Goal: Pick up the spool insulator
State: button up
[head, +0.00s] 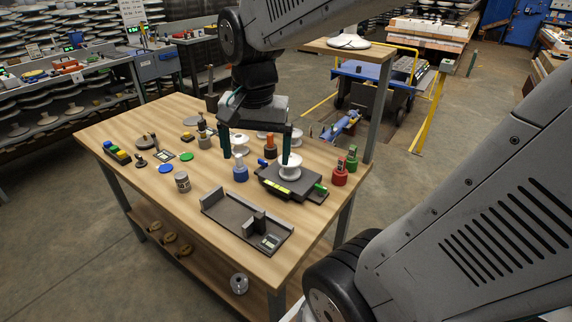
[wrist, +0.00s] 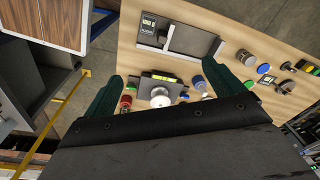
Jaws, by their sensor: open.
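A white spool-shaped insulator (head: 290,168) stands upright on a dark flat device (head: 297,187) on the wooden table. In the wrist view the white insulator (wrist: 160,97) shows from above, on the dark device, between my fingers in the picture. Another white spool-like piece (head: 240,142) stands behind a blue cup-like holder (head: 240,173). My gripper (head: 257,145) is open and empty, fingers pointing down, above the table. In the head view its right finger overlaps the top of the insulator on the device; I cannot tell whether they touch. Both fingers also show in the wrist view (wrist: 163,88).
Red holders (head: 340,177) stand right of the device. A dark grey tray-like fixture (head: 232,213) lies at the table's front. A grey can (head: 182,181), a blue disc (head: 166,169) and a green disc (head: 187,157) sit to the left. Bare wood lies at the front left.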

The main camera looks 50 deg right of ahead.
jog(key=w+d+f+m, duration=0.6)
jog(key=w+d+m, duration=0.2)
jog(key=d+m, duration=0.3)
jog(key=m, duration=0.9)
send_over(290, 164)
jog(key=w+d, duration=0.1)
jog(key=w, duration=0.2)
jog(key=shift+g, duration=0.4)
jog(key=f, duration=0.6)
jog(key=shift+s+f, duration=0.25)
jog(key=shift+f, duration=0.1)
jog(key=shift+d+f+m, duration=0.5)
jog(key=shift+d+f, duration=0.05)
jog(key=shift+f, duration=0.3)
notch_tip(290, 164, down, 7)
jog(key=shift+s+d+r, duration=0.1)
jog(key=shift+s, duration=0.05)
jog(key=shift+c, duration=0.3)
jog(key=c, duration=1.3)
